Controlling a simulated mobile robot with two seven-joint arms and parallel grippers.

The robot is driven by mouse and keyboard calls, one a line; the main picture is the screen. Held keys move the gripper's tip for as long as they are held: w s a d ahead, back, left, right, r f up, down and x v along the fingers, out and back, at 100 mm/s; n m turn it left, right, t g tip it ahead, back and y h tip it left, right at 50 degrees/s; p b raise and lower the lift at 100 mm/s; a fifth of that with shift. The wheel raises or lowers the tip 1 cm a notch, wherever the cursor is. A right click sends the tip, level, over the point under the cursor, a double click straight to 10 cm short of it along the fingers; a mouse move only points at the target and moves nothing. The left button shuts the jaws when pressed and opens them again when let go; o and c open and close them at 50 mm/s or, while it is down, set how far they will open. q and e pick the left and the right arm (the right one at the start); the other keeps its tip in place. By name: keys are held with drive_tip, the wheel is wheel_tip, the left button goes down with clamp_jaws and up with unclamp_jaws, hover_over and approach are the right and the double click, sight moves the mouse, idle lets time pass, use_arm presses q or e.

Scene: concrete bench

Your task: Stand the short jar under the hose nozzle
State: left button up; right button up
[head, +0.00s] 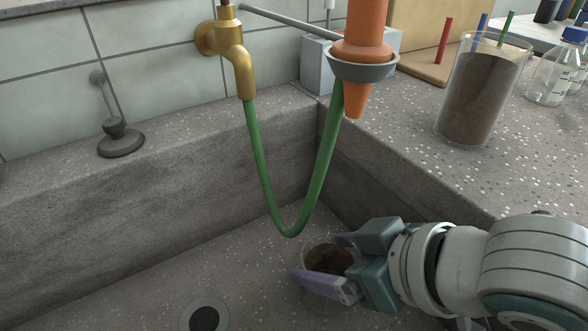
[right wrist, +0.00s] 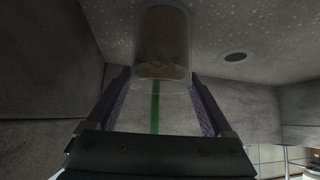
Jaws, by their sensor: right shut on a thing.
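The short jar (head: 328,261) is clear, with brown contents. It is between the purple fingers of my right gripper (head: 338,264), which is shut on it low in the sink basin. In the right wrist view the jar (right wrist: 163,45) shows between the fingertips of the gripper (right wrist: 160,95). I cannot tell whether its base touches the basin floor. The orange hose nozzle (head: 357,98) points down through a grey ring holder (head: 362,68), above and a little right of the jar in the head view. The green hose (head: 263,170) loops down between nozzle and tap. My left gripper is out of view.
The brass tap (head: 238,68) is on the back wall. A round drain (head: 204,317) lies in the basin floor, left of the jar. The right counter carries a taller jar of dark stuff (head: 478,105) and a blue-capped bottle (head: 555,72). The basin floor at left is clear.

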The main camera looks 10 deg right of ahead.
drive_tip(key=o, duration=1.3)
drive_tip(key=shift+f, duration=0.1)
drive_tip(key=shift+c, duration=0.2)
drive_tip(key=shift+r, duration=0.25)
drive_tip(key=p+v, duration=0.3)
drive_tip(key=v, duration=0.4)
drive_tip(key=shift+s+d, duration=0.1)
drive_tip(key=shift+d, duration=0.05)
